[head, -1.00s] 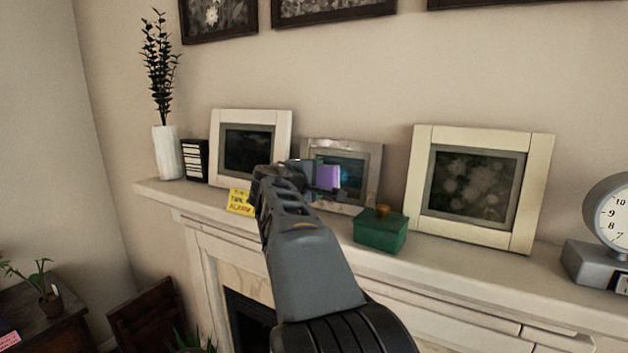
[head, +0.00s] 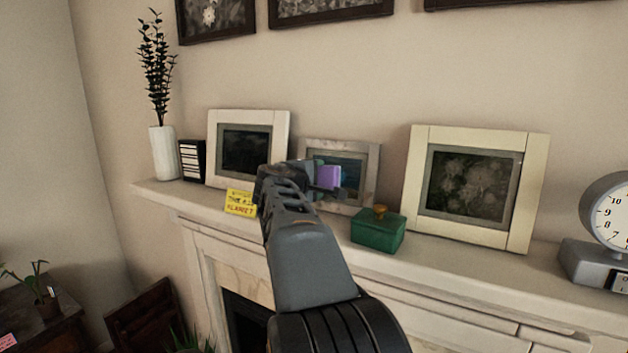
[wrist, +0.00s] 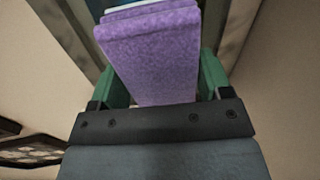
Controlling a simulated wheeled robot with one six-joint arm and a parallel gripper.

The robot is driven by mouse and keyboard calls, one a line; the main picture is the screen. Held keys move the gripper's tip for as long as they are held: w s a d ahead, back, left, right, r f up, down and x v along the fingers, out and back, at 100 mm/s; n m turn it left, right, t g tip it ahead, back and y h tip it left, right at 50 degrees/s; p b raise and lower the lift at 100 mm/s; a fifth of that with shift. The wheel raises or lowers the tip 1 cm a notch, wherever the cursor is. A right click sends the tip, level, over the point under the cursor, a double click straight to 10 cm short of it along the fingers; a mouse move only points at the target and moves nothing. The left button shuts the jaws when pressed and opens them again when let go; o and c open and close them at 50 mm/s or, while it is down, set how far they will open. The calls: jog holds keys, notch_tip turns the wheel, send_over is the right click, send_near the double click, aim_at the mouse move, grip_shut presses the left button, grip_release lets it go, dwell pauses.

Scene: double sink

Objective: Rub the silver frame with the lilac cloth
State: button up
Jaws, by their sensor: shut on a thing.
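The silver frame (head: 368,160) stands on the mantel between two cream frames, partly hidden behind my gripper. My gripper (head: 328,177) is in front of it, shut on the lilac cloth (head: 329,176), a folded purple block. In the wrist view the lilac cloth (wrist: 152,55) sits between the green fingers of my gripper (wrist: 160,85). Part of the silver frame (wrist: 238,30) shows behind it there. Whether the cloth touches the frame I cannot tell.
A green box (head: 378,232) with a knob stands front right of the silver frame. A yellow sign (head: 240,203) is at the left. Cream frames (head: 279,148) and (head: 530,190) flank it; a white vase (head: 165,153) and a grey scale-like clock (head: 612,210) stand farther out.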

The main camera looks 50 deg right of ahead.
aim_at(328, 181)
jog(key=shift+s+d+b, duration=0.2)
jog(key=shift+s+b, duration=0.05)
jog(key=shift+s, duration=0.65)
jog(key=shift+s+d+b, duration=0.2)
jog(key=shift+s+b, duration=0.05)
jog(key=shift+s, duration=0.65)
jog(key=shift+s+d+b, duration=0.2)
jog(key=shift+s+d, duration=0.1)
jog(key=shift+s, duration=0.6)
jog(key=shift+s+d+b, duration=0.15)
jog(key=shift+s+d, duration=0.15)
jog(key=shift+s, duration=0.55)
jog(key=shift+w, duration=0.15)
jog(key=shift+w+a+b, duration=0.2)
jog(key=shift+w+a, duration=0.15)
jog(key=shift+w, duration=0.8)
jog(key=shift+w+a+b, duration=0.2)
jog(key=shift+w+a, duration=0.15)
jog(key=shift+w, duration=0.85)
jog(key=shift+w+a+b, duration=0.2)
jog(key=shift+w+a, duration=0.15)
jog(key=shift+w, duration=0.8)
jog(key=b+v, duration=0.1)
jog(key=v, duration=0.5)
jog(key=shift+b, duration=0.4)
